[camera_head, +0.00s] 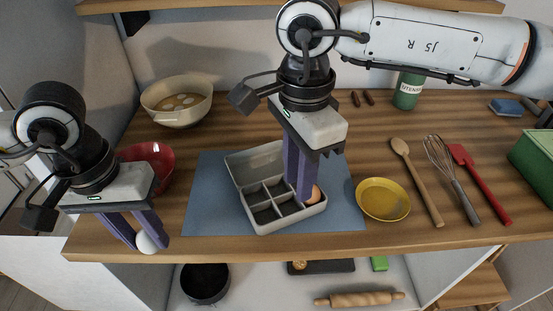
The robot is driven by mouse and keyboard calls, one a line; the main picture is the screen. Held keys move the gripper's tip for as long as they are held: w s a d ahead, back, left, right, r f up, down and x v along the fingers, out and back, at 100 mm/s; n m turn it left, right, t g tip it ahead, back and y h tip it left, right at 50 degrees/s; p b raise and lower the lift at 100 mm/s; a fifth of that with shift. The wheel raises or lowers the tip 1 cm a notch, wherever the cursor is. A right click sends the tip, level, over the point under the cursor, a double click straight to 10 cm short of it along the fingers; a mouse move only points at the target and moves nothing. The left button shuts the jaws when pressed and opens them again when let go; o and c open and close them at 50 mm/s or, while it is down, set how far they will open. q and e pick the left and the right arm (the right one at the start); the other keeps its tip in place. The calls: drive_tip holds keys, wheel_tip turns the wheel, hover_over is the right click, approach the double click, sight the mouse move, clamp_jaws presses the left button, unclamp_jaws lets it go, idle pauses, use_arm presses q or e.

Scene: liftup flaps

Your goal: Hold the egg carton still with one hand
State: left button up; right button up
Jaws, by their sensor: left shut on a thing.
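The grey egg carton (262,230) lies open on a blue mat (205,205), its lid tilted back on the far side. A brown egg (315,193) shows at its right end; the visible compartments to the left look empty. My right gripper (299,195) points down over the carton's right part, its fingers beside the brown egg and partly hiding it. I cannot tell whether they touch the egg or carton. My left gripper (148,240) is shut on a white egg (147,243) near the table's front edge, left of the mat.
A red bowl (158,157) stands behind my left gripper. A cream bowl (176,108) holding several eggs is at the back left. A yellow dish (383,199), wooden spoon (416,178), whisk (455,180) and red spatula (480,182) lie to the right. A shelf overhangs the back.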

sight(295, 214)
wheel_tip(295, 214, down, 8)
drive_tip(key=shift+f, duration=0.25)
clamp_jaws()
drive_tip(key=c, duration=0.5)
unclamp_jaws()
drive_tip(key=shift+c, duration=0.2)
drive_tip(key=shift+o, duration=1.4)
clamp_jaws()
